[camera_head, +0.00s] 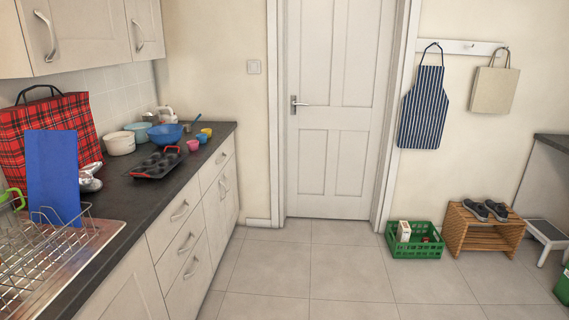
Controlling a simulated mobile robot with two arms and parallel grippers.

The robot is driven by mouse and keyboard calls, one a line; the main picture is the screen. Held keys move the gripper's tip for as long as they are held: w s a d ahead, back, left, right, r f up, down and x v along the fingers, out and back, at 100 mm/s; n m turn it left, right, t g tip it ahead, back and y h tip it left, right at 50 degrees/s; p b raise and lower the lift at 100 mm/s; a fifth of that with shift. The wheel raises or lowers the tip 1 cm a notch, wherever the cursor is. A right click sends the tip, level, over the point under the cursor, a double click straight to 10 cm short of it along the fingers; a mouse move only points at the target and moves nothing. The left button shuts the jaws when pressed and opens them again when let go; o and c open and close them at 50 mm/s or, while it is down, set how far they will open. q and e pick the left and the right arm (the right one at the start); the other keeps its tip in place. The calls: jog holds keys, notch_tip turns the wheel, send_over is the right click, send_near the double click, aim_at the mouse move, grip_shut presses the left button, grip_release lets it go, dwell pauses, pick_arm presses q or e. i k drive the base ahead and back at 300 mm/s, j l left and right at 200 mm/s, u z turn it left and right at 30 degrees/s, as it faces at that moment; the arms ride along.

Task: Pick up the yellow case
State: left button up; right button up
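A small yellow cup-shaped case (206,132) sits on the dark counter (148,197) on the left, near its far right corner. Two small pink cases stand close by: one (202,138) just in front of the yellow one, and one (193,145) nearer to me beside the muffin tin. The yellow case looks upright and is small in the view. Neither of my grippers shows in the head view.
A dark muffin tin (157,163) with red handles, a blue bowl (165,135) and pale pots (120,143) crowd the counter. A red tartan bag (58,133), a blue board (52,175) and a wire rack (35,262) stand nearer. The tiled floor (330,265) is clear beside the cabinets.

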aim_at(207, 133)
jog(key=i+l+u, duration=0.15)
jog(key=i+u, duration=0.2)
jog(key=i, duration=0.15)
jog(key=i+l+u, duration=0.3)
jog(key=i, duration=0.25)
jog(key=i+l+u, duration=0.35)
jog(key=i+j, duration=0.05)
jog(key=i, duration=0.05)
